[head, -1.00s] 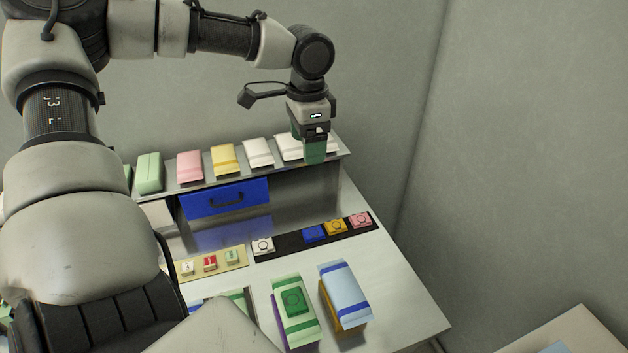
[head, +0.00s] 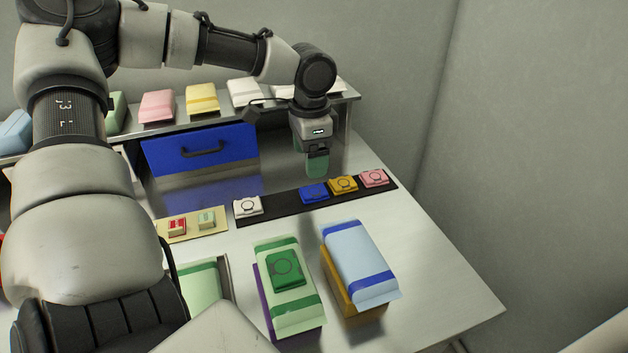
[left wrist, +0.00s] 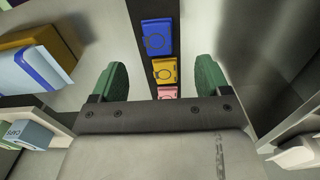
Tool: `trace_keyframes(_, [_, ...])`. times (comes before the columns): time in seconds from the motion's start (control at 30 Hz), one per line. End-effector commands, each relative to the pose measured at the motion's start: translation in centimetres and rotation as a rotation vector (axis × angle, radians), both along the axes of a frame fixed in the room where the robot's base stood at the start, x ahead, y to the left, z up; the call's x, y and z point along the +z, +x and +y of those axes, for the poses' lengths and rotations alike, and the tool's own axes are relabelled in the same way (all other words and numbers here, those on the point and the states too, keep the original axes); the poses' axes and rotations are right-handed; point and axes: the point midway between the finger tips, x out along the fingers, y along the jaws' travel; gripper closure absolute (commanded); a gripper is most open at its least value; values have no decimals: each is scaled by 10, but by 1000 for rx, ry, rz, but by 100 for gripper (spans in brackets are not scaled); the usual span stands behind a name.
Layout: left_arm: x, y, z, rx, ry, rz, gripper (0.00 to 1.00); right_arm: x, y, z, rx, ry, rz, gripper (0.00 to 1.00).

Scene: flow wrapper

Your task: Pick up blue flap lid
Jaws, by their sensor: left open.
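The blue flap lid (head: 314,193) lies on the dark strip (head: 290,203) between a white lid (head: 247,206) and a yellow lid (head: 343,184). A pink lid (head: 374,178) is at the strip's right end. My left gripper (head: 317,165) hangs pointing down above and behind the blue lid, apart from it. In the left wrist view the blue lid (left wrist: 157,37) shows beyond the gap between the open green fingers (left wrist: 160,82), which are empty. My right gripper does not show.
A light-blue pack (head: 357,262) and a green pack (head: 287,285) with a green lid stand in front. A raised shelf (head: 225,116) with several packs and a blue drawer (head: 200,150) are behind. Bare table (head: 430,260) lies to the right.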

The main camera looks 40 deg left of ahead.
Motion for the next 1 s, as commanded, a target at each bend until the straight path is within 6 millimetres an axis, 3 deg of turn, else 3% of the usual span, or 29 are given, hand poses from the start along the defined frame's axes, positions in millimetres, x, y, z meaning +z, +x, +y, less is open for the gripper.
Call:
trace_keyframes(0.1, [-20,0,0,0,0,2,23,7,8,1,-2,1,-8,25])
trace_keyframes(0.33, [-38,1,-2,0,0,2,23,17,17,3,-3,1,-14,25])
trace_keyframes(0.6, [-75,4,-6,1,-1,3,23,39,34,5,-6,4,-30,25])
trace_keyframes(0.9, [-79,4,-6,0,-1,0,23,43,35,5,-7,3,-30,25])
trace_keyframes(1.0, [-79,4,-6,0,-1,0,37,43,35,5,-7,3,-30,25])
